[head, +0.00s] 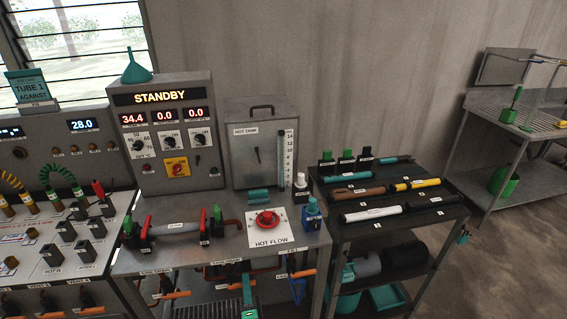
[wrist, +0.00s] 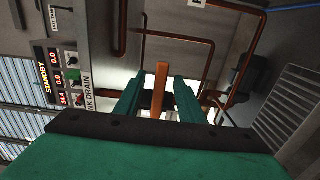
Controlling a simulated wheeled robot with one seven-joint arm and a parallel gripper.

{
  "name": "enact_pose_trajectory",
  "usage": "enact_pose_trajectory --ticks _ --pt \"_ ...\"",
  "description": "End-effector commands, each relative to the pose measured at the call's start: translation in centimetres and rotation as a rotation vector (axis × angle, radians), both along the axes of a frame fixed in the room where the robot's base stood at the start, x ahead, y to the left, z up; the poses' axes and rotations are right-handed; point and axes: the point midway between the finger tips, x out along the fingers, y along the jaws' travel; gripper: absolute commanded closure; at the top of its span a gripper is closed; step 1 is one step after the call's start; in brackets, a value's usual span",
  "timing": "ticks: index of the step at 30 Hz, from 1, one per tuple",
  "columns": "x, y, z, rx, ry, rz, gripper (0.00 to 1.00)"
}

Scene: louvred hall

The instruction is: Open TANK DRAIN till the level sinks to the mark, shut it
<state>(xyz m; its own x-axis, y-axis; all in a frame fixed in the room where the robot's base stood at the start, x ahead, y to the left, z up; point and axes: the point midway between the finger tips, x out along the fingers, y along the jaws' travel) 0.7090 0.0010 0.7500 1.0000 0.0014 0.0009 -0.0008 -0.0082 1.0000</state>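My gripper (wrist: 158,84) shows in the wrist view with its two teal fingers apart. An orange lever (wrist: 159,92) stands between the fingers, with a visible gap on each side. A partly hidden label ending in "NK DRAIN" (wrist: 88,96) is on the panel edge beside it. In the head view the grey hot tank (head: 252,158) stands at the back of the bench, with a vertical level gauge (head: 286,158) on its right side. The gauge scale runs up to 14; the level and any mark are too small to read surely.
The control panel (head: 160,135) reads STANDBY, with 34.4 on its left display. A red HOT FLOW knob (head: 267,220) sits on the bench top. Brown pipes (wrist: 180,37) run close around my gripper. A dark rack (head: 405,222) of tubes stands to the right.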

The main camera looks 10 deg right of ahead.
Motion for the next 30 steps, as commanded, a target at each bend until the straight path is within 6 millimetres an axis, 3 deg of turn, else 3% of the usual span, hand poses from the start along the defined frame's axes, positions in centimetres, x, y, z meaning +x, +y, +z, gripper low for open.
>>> enact_pose_trajectory --ticks 18,30 --pt "-5.6 -0.1 -0.1 -0.002 0.002 0.0 0.64" --pt "-6.3 -0.1 -0.1 -0.002 0.002 0.0 0.64"
